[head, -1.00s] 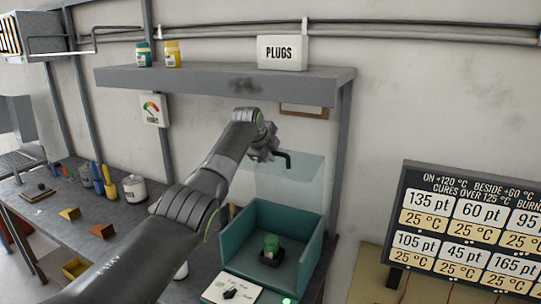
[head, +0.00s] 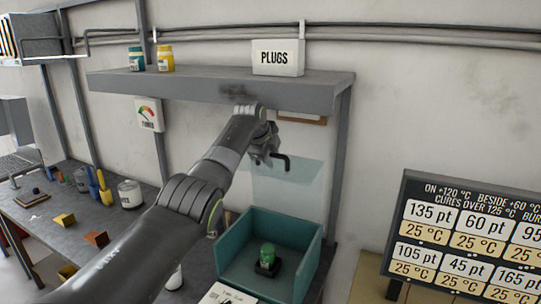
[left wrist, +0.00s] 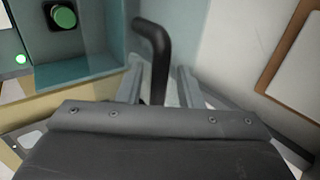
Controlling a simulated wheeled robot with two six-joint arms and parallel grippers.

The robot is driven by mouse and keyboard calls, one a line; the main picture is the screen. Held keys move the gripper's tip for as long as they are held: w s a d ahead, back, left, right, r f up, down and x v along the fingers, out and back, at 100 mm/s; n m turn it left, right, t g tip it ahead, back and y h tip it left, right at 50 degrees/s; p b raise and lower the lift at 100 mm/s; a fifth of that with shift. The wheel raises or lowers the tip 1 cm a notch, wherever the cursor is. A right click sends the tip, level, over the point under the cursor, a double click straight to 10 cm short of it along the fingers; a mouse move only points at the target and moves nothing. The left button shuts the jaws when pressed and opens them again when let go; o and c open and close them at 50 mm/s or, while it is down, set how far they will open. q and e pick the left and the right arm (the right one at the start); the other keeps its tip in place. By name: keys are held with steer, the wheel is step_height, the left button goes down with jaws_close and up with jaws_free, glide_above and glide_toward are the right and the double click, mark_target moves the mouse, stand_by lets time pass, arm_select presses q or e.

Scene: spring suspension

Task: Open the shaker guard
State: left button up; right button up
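The clear guard (head: 290,190) stands raised above and behind the box, leaving the top uncovered. Its black bent handle (head: 285,160) is at my left gripper (head: 268,158). In the left wrist view, the handle (left wrist: 157,45) passes between the two fingers of my left gripper (left wrist: 160,85). Gaps show on both sides, so the fingers look open around it. My right gripper is not in view.
A grey shelf (head: 200,84) with a PLUGS box (head: 278,57) and two jars hangs close above my left arm. A black board of temperature cards (head: 460,235) stands at right. Cups and small blocks lie on the bench (head: 60,230) at left.

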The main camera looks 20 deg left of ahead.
arm_select(q)
steer(key=shift+s+a+r+b, duration=0.1)
steer(key=shift+s+r+b, duration=0.4)
steer(key=shift+b, duration=0.25)
steer(key=shift+s+r+b, duration=0.25)
steer(key=shift+r+b, duration=0.05)
steer(key=shift+r, duration=0.05)
steer(key=shift+s+r+b, duration=0.1)
steer(key=shift+s+b, duration=0.25)
steer(key=shift+s+a+b, duration=0.25)
steer(key=shift+s+b, duration=0.7)
steer(key=shift+s, duration=0.15)
steer(key=s+a+b, duration=0.1)
steer(key=s+b, duration=0.5)
steer(key=s, duration=0.3)
steer(key=shift+s+r, duration=0.2)
steer(key=shift+a+f, duration=0.1)
